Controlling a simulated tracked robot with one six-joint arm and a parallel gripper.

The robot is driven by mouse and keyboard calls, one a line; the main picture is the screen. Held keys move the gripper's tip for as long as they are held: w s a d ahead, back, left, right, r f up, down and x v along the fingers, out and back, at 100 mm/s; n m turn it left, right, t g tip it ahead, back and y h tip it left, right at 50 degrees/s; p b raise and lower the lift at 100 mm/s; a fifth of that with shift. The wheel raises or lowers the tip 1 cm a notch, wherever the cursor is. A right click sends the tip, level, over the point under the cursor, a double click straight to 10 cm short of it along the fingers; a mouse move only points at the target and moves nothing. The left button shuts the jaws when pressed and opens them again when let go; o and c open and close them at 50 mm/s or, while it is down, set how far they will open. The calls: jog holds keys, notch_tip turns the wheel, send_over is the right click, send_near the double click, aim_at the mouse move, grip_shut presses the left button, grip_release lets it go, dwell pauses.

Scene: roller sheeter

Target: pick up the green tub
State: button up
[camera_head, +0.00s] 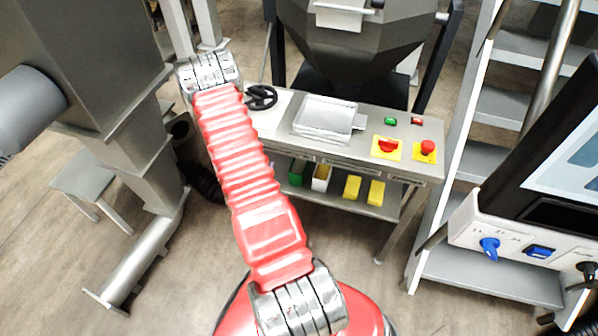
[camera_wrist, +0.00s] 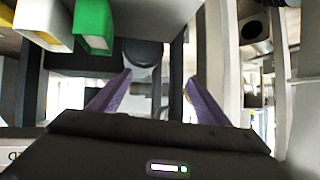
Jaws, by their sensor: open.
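The green tub (camera_head: 297,172) stands on the lower shelf of the metal workbench, partly covered by my arm in the head view. In the wrist view the green tub (camera_wrist: 94,22) is at the upper left, cut by the top edge, with its pale side facing the camera. My gripper (camera_wrist: 157,78) shows in the wrist view as two purple fingers spread apart with nothing between them. The tub is to the left of and apart from the fingers. The gripper cannot be made out in the head view.
A white tub (camera_head: 321,177) stands right beside the green one. Two yellow sponge-like blocks (camera_head: 352,188) lie further right on the shelf (camera_head: 290,189). The bench top (camera_head: 365,128) overhangs them. A stair ladder (camera_head: 490,160) stands at the right, and a grey machine column (camera_head: 145,165) at the left.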

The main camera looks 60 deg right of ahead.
jog(key=s+d+f+g+h, duration=0.1)
jog(key=s+f, duration=0.2)
jog(key=s, duration=0.3)
jog(key=s+f+m+g+h, duration=0.1)
jog(key=s+f, duration=0.3)
jog(key=s, duration=0.2)
jog(key=shift+d+h, duration=0.4)
send_near(299, 166)
jog(key=shift+s+d+r, duration=0.1)
jog(key=shift+s+r, duration=0.1)
jog(key=shift+r, duration=0.55)
jog(key=shift+s+r, duration=0.15)
jog(key=shift+r, duration=0.55)
jog(key=shift+s+d+r, duration=0.1)
jog(key=shift+s+r, duration=0.1)
jog(key=shift+r, duration=0.55)
jog(key=shift+x, duration=2.55)
jog(key=shift+s+a+f, duration=0.1)
jog(key=shift+s, duration=0.05)
jog(key=c, duration=1.3)
jog(key=shift+c, duration=0.5)
